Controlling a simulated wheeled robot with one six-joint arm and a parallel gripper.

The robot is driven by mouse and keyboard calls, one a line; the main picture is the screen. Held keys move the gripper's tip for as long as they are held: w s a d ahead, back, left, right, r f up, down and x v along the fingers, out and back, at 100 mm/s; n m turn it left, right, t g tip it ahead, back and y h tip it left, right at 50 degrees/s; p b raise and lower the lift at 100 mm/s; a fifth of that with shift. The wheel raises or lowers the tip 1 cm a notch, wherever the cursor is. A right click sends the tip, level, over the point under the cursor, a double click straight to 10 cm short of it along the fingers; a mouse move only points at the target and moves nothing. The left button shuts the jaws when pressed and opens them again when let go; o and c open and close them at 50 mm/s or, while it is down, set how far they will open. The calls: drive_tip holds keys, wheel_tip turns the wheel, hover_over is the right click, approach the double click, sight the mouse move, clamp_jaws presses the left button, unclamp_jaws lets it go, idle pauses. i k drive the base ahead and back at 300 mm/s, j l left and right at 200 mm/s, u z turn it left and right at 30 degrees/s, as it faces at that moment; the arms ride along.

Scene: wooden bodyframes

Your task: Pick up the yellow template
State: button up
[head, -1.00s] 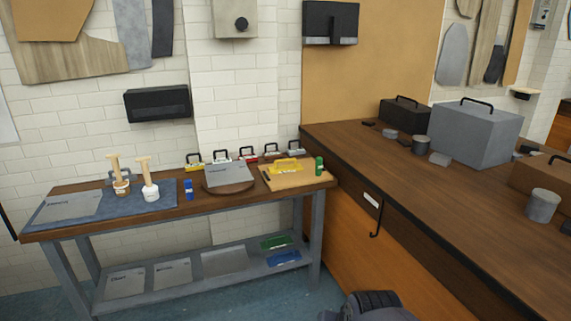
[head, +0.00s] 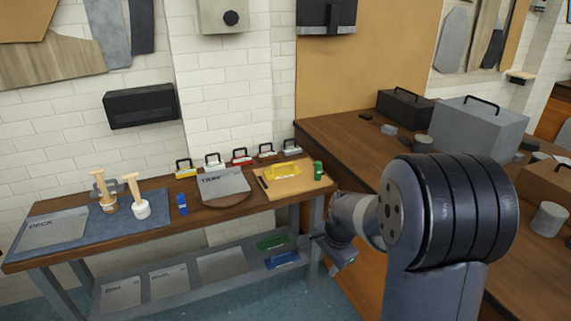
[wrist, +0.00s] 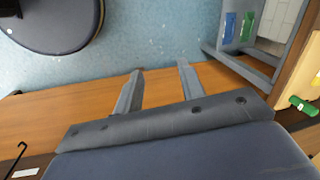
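The yellow template (head: 283,171) lies on a light wooden board (head: 310,184) at the right end of the workbench in the head view. A dark, thin tool (head: 263,182) lies at the board's left edge and a green cylinder (head: 318,171) stands at its right. My gripper (head: 345,262) is low, to the right of the bench and below its top, well apart from the template. In the wrist view my gripper (wrist: 160,68) shows two spread fingers with nothing between them.
The workbench (head: 160,232) also holds a grey plate on a round board (head: 228,201), two brushes in pots, a blue bottle (head: 182,204) and several handled blocks. A green piece (head: 271,242) and a blue piece (head: 283,259) lie on its lower shelf. A brown counter (head: 345,145) adjoins on the right.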

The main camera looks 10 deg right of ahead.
sight(294, 170)
drive_tip(key=i+j+z, duration=0.3)
drive_tip(key=i+j, duration=0.35)
drive_tip(key=i, duration=0.4)
drive_tip(key=i+j+z, duration=0.25)
drive_tip(key=i+j, duration=0.65)
drive_tip(key=i, duration=0.05)
